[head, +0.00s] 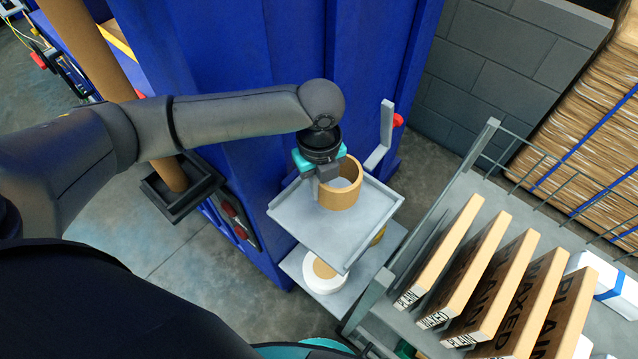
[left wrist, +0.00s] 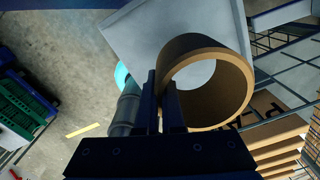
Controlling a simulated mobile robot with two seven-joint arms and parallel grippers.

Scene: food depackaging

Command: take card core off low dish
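The card core (head: 341,194) is a short, thick-walled brown ring. In the head view it stands over the left-back part of a grey, low-rimmed square dish (head: 335,235); I cannot tell whether its bottom touches. My left gripper (head: 317,188) comes down at the ring's left side, its fingers close together at the wall. In the left wrist view the core (left wrist: 225,100) shows its open end, with its near wall between the fingers (left wrist: 163,88). The dish (left wrist: 150,35) lies behind it. The fingers hide part of the wall. My right gripper is in neither view.
A lower grey shelf (head: 377,259) under the dish holds a white roll with a brown centre (head: 324,271). A grey upright with a red knob (head: 397,120) stands behind. A wire-sided rack (head: 430,335) of labelled boards (head: 440,252) is close on the right. A blue cabinet (head: 230,60) stands behind.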

